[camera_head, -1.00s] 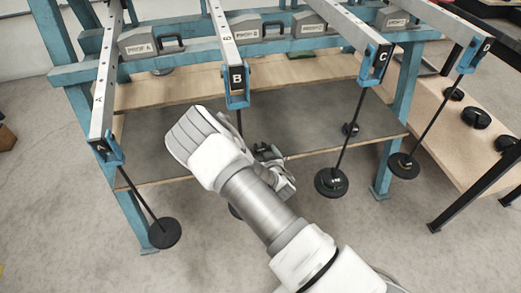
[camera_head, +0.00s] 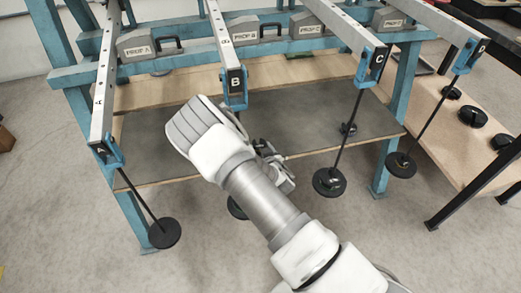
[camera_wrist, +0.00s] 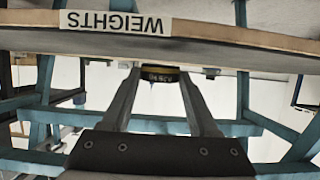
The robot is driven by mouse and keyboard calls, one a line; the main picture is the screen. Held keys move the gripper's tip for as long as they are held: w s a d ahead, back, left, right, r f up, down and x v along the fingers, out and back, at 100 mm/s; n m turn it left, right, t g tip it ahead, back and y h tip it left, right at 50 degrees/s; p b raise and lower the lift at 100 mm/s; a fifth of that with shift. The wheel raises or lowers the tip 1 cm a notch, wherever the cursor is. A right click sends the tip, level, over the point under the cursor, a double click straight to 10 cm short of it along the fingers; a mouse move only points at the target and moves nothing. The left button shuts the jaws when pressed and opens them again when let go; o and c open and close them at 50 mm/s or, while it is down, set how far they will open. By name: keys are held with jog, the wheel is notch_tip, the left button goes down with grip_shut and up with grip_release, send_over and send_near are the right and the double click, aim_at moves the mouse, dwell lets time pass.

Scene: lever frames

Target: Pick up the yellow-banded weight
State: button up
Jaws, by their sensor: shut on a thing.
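A small black weight with a yellow band (camera_wrist: 158,77) sits between the fingertips of my gripper (camera_wrist: 160,84) in the wrist view. The lettering on its side is too small to read surely. My gripper is shut on it. The weight is close to a board edge with an upside-down WEIGHTS label (camera_wrist: 115,22). In the head view my gripper (camera_head: 265,152) is mostly hidden behind my arm, in front of the grey shelf, and the held weight cannot be made out.
Levers A (camera_head: 101,120), B (camera_head: 222,45), C (camera_head: 350,30) and D (camera_head: 445,22) reach out from a blue frame (camera_head: 398,105). Black hanging discs (camera_head: 164,233) (camera_head: 329,182) hang on rods. Several black weights (camera_head: 472,116) lie on the wooden bench at right.

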notch_tip(320, 180, up, 3)
jog(key=shift+w+f+p, duration=0.1)
jog(key=shift+f+p, duration=0.05)
jog(key=shift+p, duration=0.3)
jog(key=s+d+r+p, duration=0.2)
jog(key=d+r+p, duration=0.3)
jog(key=d+r, duration=0.4)
jog(key=shift+d, duration=1.2)
jog(key=shift+r, duration=0.1)
